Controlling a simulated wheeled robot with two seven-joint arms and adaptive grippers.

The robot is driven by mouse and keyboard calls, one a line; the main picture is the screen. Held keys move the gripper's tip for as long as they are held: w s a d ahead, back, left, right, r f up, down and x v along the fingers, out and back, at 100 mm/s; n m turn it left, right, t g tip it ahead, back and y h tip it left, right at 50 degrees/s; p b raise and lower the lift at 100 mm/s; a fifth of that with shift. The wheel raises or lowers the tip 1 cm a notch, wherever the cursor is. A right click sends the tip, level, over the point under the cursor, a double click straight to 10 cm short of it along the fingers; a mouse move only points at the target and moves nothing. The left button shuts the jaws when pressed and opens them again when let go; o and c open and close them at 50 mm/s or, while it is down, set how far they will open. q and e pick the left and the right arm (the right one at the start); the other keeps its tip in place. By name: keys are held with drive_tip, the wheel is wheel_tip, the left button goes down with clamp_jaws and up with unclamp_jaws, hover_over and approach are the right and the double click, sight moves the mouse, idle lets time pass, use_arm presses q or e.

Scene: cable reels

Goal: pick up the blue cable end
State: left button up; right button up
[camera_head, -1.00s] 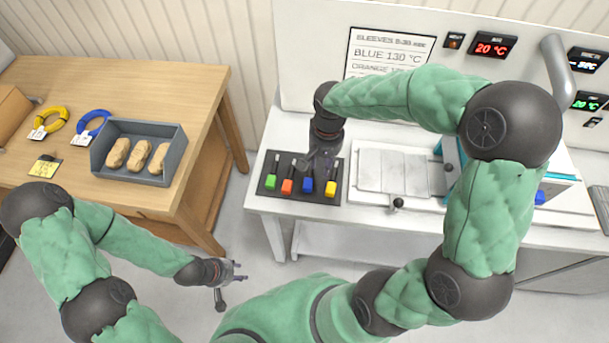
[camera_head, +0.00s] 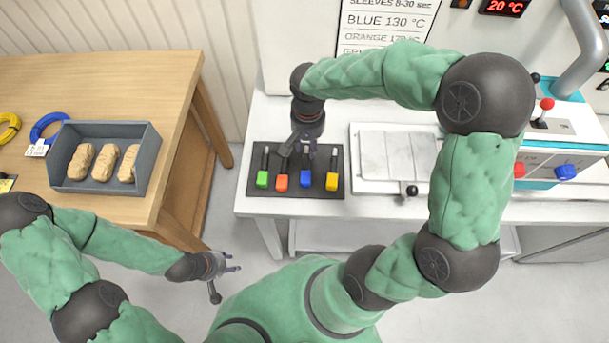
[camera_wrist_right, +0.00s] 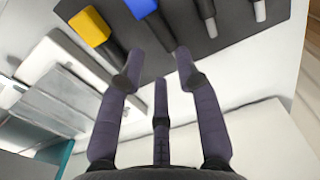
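The blue cable end (camera_head: 306,178) lies on a dark mat (camera_head: 325,154) on the white bench, between an orange end (camera_head: 281,182) and a yellow end (camera_head: 333,181). A green end (camera_head: 262,179) is at the far left. My right gripper (camera_head: 304,150) hangs over the back of the mat, by the blue end's dark stem. In the right wrist view its fingers (camera_wrist_right: 160,75) are spread and empty. The blue end (camera_wrist_right: 140,7) shows at the top edge there, its stem pointing towards the fingers. My left gripper (camera_head: 226,266) is open and empty, away from the bench.
A metal plate with a hinged lid (camera_head: 390,157) sits right of the mat. A teal and white machine (camera_head: 540,150) is further right. The wooden table (camera_head: 100,215) holds a grey tray (camera_head: 68,187) of tan pieces and coiled cables. Floor separates the table and bench.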

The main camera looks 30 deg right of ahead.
sight(308, 162)
wheel_tip(308, 162, down, 3)
drive_tip(key=shift+b, duration=0.3)
drive_tip(key=shift+s+f+b, duration=0.1)
drive_tip(key=shift+f+b, duration=0.9)
drive_tip(key=shift+f, duration=1.65)
clamp_jaws()
